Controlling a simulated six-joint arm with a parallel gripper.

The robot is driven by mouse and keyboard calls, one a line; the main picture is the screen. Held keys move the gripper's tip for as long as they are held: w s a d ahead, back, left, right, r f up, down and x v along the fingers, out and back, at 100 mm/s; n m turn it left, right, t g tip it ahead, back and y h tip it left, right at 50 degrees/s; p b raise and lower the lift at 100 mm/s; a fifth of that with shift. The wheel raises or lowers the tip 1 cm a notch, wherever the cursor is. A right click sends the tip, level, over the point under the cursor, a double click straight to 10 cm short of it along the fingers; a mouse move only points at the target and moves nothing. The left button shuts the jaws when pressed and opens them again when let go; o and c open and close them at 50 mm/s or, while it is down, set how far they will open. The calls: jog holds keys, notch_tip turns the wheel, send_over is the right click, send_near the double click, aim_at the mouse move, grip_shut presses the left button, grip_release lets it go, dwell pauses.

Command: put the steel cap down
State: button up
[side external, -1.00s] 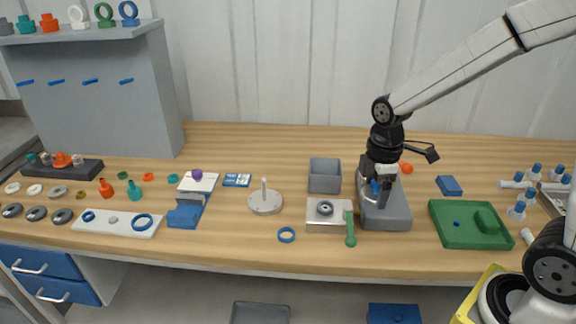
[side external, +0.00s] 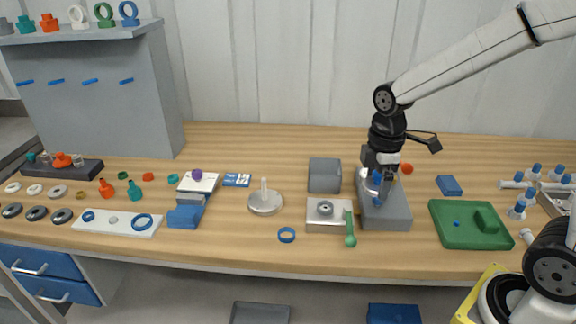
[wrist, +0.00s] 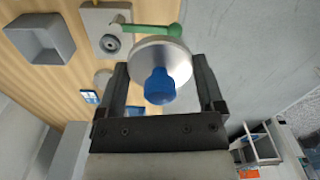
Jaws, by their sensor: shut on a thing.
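The steel cap (wrist: 145,54) is a shiny silver disc with a blue knob (wrist: 160,87). In the wrist view it sits between the two fingers of my gripper (wrist: 160,80), which is shut on it. In the side view my gripper (side external: 378,172) hangs over the back part of a grey block (side external: 390,213). The cap shows there only in part, as a silver edge and blue knob among the fingers. The cap looks a little above the block, but I cannot tell the exact gap.
Left of the block are a steel plate (side external: 320,222) with a round fitting, a green-handled tool (side external: 350,230) and a grey bin (side external: 325,178). A green tray (side external: 465,236) and a blue box (side external: 449,186) lie to the right. An orange part (side external: 407,168) lies behind.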

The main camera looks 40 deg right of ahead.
jog(key=shift+r, duration=0.45)
jog(key=shift+w+a+f, duration=0.2)
jog(key=shift+w+a, duration=0.2)
jog(key=shift+w, duration=0.05)
jog(key=w+a+f, duration=0.3)
jog(key=w+a, duration=0.1)
jog(key=a, duration=0.2)
jog(key=w+a+f, duration=0.4)
jog(key=a, duration=0.3)
jog(key=shift+f, duration=0.2)
jog(key=shift+w+a, duration=0.1)
